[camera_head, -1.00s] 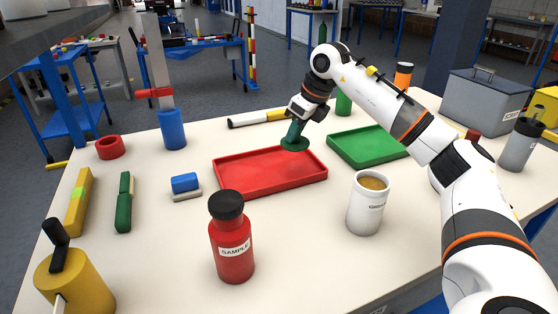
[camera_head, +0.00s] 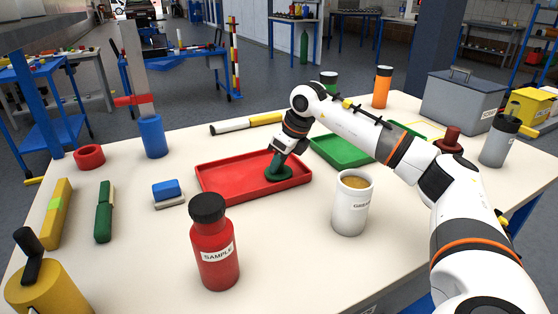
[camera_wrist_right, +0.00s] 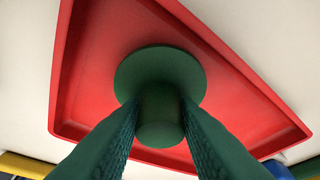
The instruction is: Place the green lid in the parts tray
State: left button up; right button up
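The green lid (camera_head: 278,174) is a dark green disc with a knob. In the head view it is inside the outline of the red tray (camera_head: 222,190), near the tray's right end, at or just above its floor; contact is unclear. My right gripper (camera_head: 277,164) reaches down from above and is shut on the lid's knob. In the right wrist view the two fingers (camera_wrist_right: 160,125) press either side of the knob, with the lid's disc (camera_wrist_right: 160,70) flat over the red tray floor (camera_wrist_right: 95,70). My left gripper is out of view.
A green tray (camera_head: 345,152) lies behind right, partly behind my arm. A white mug (camera_head: 351,210) and red sample bottle (camera_head: 215,250) stand in front. A blue block (camera_head: 166,188) lies left of the red tray.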

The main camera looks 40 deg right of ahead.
jog(key=o, duration=0.3)
jog(key=shift+r, duration=0.1)
pick_arm(q)
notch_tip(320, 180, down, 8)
jog(key=p, duration=0.2)
pick_arm(e)
jog(key=v, duration=1.2)
jog(key=shift+w+r, duration=0.1)
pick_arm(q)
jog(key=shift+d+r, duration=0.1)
